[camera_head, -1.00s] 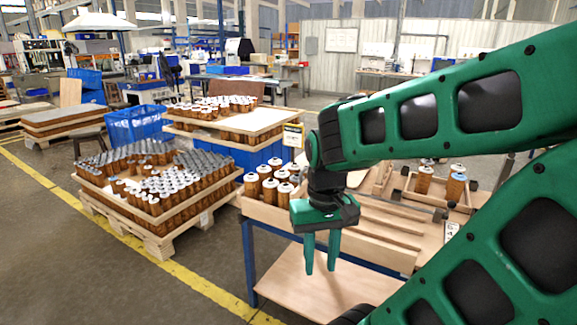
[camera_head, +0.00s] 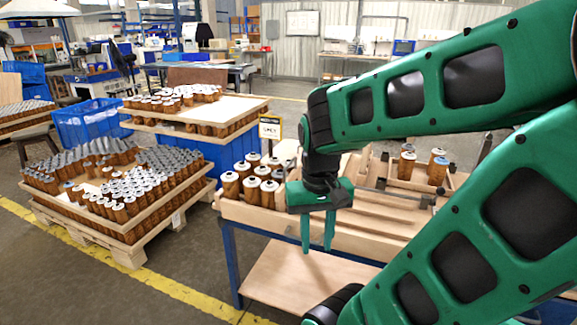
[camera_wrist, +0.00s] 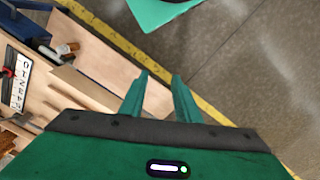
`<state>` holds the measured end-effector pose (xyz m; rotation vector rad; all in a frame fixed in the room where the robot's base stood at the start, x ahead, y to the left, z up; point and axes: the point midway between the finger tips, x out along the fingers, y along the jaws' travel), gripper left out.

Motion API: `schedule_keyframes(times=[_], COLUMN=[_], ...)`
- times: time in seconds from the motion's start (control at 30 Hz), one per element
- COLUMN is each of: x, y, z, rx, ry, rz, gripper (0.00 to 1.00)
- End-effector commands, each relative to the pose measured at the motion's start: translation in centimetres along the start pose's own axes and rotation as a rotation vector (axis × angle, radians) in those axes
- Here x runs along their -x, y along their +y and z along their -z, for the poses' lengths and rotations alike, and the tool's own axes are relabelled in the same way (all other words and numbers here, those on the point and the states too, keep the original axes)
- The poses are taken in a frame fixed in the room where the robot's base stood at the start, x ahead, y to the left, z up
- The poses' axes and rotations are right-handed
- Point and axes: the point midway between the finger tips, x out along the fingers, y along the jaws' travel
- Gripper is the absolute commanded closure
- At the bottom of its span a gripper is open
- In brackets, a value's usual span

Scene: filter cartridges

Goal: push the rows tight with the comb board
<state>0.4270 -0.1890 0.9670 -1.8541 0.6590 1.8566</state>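My gripper (camera_head: 318,247) points down in front of the wooden workbench's near edge, its two green fingers apart with nothing between them. The open fingers also show in the wrist view (camera_wrist: 159,80). Rows of brown cartridges with grey and white tops (camera_head: 105,185) stand on a pallet at left, with gaps between some. More cartridges (camera_head: 180,98) stand on the stacked boards behind. Several white-topped cartridges (camera_head: 252,180) stand at the workbench's left end. I cannot pick out the comb board for certain; a dark bar with black ends (camera_head: 400,196) lies on the workbench.
The workbench (camera_head: 350,240) has a blue frame and a lower shelf (camera_head: 290,277). A wooden tray (camera_head: 390,182) on it holds a few cartridges. A blue crate (camera_head: 87,120) is by the pallet. Floor between pallet and workbench is clear.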

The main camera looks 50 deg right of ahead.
Motion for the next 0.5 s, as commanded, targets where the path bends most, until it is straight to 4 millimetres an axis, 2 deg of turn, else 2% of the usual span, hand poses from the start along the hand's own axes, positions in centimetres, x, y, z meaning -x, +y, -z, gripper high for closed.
schedule_keyframes(times=[0.27, 0.5], x=[-4.0, -6.5], y=[2.3, 5.0], z=[7.7, 14.4], rx=[-0.370, -0.643], ry=[0.109, 0.335], rz=[-0.200, -0.386], gripper=[0.70, 0.70])
